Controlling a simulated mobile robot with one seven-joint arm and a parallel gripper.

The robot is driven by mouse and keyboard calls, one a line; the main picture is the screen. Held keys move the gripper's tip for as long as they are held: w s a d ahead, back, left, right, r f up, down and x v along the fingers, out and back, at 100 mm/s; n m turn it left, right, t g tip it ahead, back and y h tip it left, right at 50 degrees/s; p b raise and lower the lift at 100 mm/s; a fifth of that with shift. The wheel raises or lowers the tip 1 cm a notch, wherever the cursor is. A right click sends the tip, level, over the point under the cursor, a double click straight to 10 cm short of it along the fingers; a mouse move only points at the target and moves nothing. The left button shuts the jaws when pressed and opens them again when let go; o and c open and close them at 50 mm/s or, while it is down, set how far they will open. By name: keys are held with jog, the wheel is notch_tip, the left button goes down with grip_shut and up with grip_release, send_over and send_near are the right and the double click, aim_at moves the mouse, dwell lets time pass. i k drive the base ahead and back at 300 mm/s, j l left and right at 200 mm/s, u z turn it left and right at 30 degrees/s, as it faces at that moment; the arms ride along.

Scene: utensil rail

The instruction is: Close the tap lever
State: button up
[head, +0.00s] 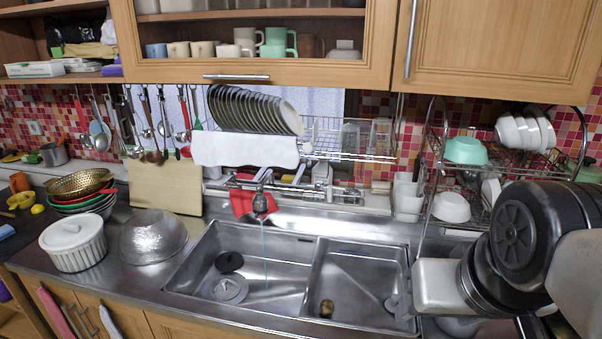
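The tap (260,202) hangs over the back of the left sink basin, in front of the dish rack. A thin stream of water (263,245) runs from it into the basin. The tap's lever (263,176) seems to be the slim metal part just above the spout; it is small and blends with the rack, so its exact position is unclear. My arm, with black and grey links, is at the lower right, well apart from the tap. A pale block (438,285) at its end seems to be my gripper's body; its fingers cannot be made out.
A double steel sink (308,262) fills the middle. A red cloth (242,202) lies left of the tap. A plate rack (340,145) hangs above it. A white pot (74,248) stands left.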

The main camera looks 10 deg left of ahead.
aim_at(221, 187)
jog(key=u, duration=1.1)
jog(key=i+j+u, duration=0.15)
jog(key=j, duration=0.3)
jog(key=i+j+u, duration=0.1)
jog(key=i+j, duration=0.2)
jog(key=j, duration=0.15)
jog(key=i+j+u, duration=0.15)
jog(key=j, duration=0.3)
jog(key=i, duration=0.1)
